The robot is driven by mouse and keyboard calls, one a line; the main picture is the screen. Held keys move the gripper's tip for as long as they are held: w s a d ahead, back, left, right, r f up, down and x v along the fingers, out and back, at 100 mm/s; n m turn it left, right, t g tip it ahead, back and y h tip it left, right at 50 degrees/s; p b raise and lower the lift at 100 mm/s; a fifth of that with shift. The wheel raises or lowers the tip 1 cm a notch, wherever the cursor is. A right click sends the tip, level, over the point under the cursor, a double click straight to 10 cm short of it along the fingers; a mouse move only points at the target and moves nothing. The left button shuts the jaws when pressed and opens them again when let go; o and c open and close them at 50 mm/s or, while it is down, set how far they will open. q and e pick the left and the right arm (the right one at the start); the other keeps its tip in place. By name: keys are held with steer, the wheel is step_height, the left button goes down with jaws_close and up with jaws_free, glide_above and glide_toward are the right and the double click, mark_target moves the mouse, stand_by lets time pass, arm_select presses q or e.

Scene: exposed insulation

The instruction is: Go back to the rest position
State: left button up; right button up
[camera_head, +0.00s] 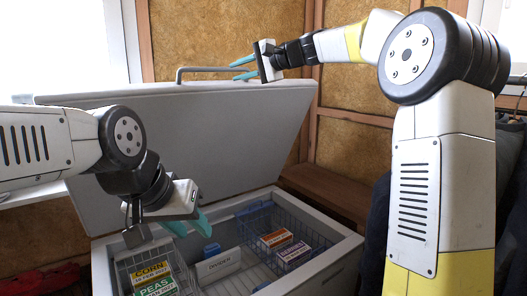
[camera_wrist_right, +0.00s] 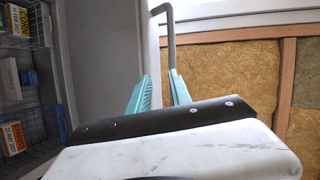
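The chest freezer (camera_head: 330,262) stands with its lid (camera_head: 190,140) raised, and a bar handle (camera_head: 210,70) runs along the lid's top edge. My right gripper (camera_head: 236,69) is by the right end of that handle, its teal fingers apart. The right wrist view shows the fingers (camera_wrist_right: 158,90) spread, with the handle (camera_wrist_right: 169,40) beyond them; I cannot tell whether they touch it. My left gripper (camera_head: 188,226) hangs over the freezer's left part, fingers apart, with nothing seen between them. It is above and right of the corn and peas boxes.
A left wire basket (camera_head: 185,270) holds the corn box (camera_head: 150,272) and peas box (camera_head: 158,289). A right basket (camera_head: 322,243) holds an orange box (camera_head: 275,239) and a purple box (camera_head: 293,252). A divider (camera_head: 218,264) stands between. Dark clothing (camera_head: 376,235) hangs at right.

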steer(key=s+d+f+n+h, duration=0.2)
steer(key=s+d+f, duration=0.5)
steer(key=s, duration=0.5)
steer(key=s+d+f+n+g+h, duration=0.1)
steer(key=s+d+f+n+h, duration=0.1)
steer(key=s+d+f+h, duration=0.3)
steer(key=s+d+f+n+g+h, duration=0.1)
steer(key=s+d+f+n+h, duration=0.1)
steer(key=s+d+f, duration=0.8)
steer(key=s+f+h, duration=0.1)
steer(key=s+f, duration=0.5)
steer(key=s, duration=0.3)
steer(key=shift+s+d+f+h, duration=0.15)
steer(key=shift+s+h, duration=0.15)
steer(key=shift+h, duration=0.1)
